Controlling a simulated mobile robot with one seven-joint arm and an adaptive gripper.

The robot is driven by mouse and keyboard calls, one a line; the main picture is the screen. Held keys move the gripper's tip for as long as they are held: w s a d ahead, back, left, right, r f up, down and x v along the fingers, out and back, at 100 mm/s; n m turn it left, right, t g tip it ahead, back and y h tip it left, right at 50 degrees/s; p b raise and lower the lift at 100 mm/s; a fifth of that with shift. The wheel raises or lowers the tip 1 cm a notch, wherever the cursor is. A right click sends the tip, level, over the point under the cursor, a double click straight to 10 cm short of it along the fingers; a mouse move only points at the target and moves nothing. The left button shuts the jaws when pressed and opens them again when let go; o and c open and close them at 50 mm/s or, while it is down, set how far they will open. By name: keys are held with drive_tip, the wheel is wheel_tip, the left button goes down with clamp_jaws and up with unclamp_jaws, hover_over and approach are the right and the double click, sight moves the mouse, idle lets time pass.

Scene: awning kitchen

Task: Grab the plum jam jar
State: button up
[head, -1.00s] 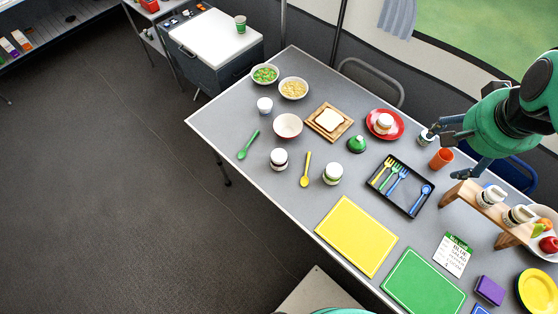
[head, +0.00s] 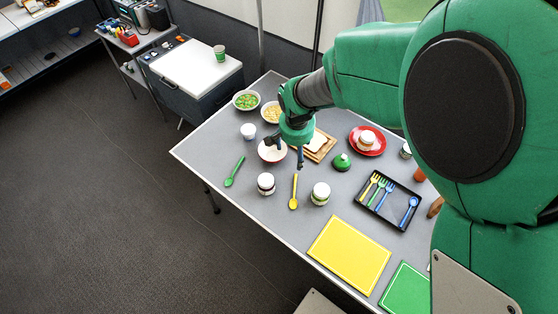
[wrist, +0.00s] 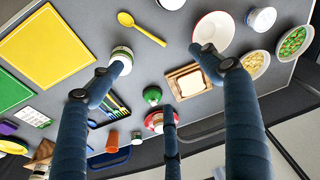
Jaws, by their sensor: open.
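A white-lidded jar with a dark red label (head: 266,184) stands upright on the grey table, left of the yellow spoon (head: 293,192). A similar jar with a greenish label (head: 320,194) stands right of the spoon. The label print is too small to read, so I cannot tell for sure which is plum jam; dark red looks closest. My gripper (head: 286,156) is open and empty, above the table by the red-rimmed bowl (head: 269,154), beyond both jars. In the wrist view, my spread fingers (wrist: 157,78) partly cover the greenish jar (wrist: 122,56); the dark red one barely shows at the top edge.
A third jar (head: 366,140) sits on a red plate at right. A green-lidded item (head: 342,162), a black cutlery tray (head: 388,204) and a wooden board with bread (head: 322,148) stand nearby. A green spoon (head: 234,169) lies left. My arm hides the table's right end.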

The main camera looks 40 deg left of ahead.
approach(265, 180)
drive_tip(key=shift+w+r+n+g, duration=0.3)
drive_tip(key=shift+w+r, duration=0.15)
drive_tip(key=shift+w, duration=0.05)
drive_tip(key=shift+f, duration=0.1)
drive_tip(key=shift+w+a+f+b, duration=0.1)
drive_tip(key=shift+w+f+b, duration=0.05)
drive_tip(key=shift+f, duration=1.25)
drive_tip(key=shift+w+f+b, duration=0.15)
drive_tip(key=shift+f+b, duration=0.05)
drive_tip(key=shift+f, duration=1.2)
drive_tip(key=shift+w+a+f+b, duration=0.1)
drive_tip(key=shift+w+f+b, duration=0.1)
drive_tip(key=shift+f, duration=1.15)
drive_tip(key=shift+f, duration=0.1)
drive_tip(key=shift+a+f+b, duration=0.1)
drive_tip(key=shift+f+b, duration=0.15)
drive_tip(key=shift+f, duration=1)
drive_tip(key=shift+a+f+b, duration=0.15)
drive_tip(key=shift+f+b, duration=0.1)
drive_tip(key=shift+f, duration=1)
drive_tip(key=c, duration=1.5)
drive_tip(key=shift+o, duration=0.2)
drive_tip(key=shift+r, duration=0.15)
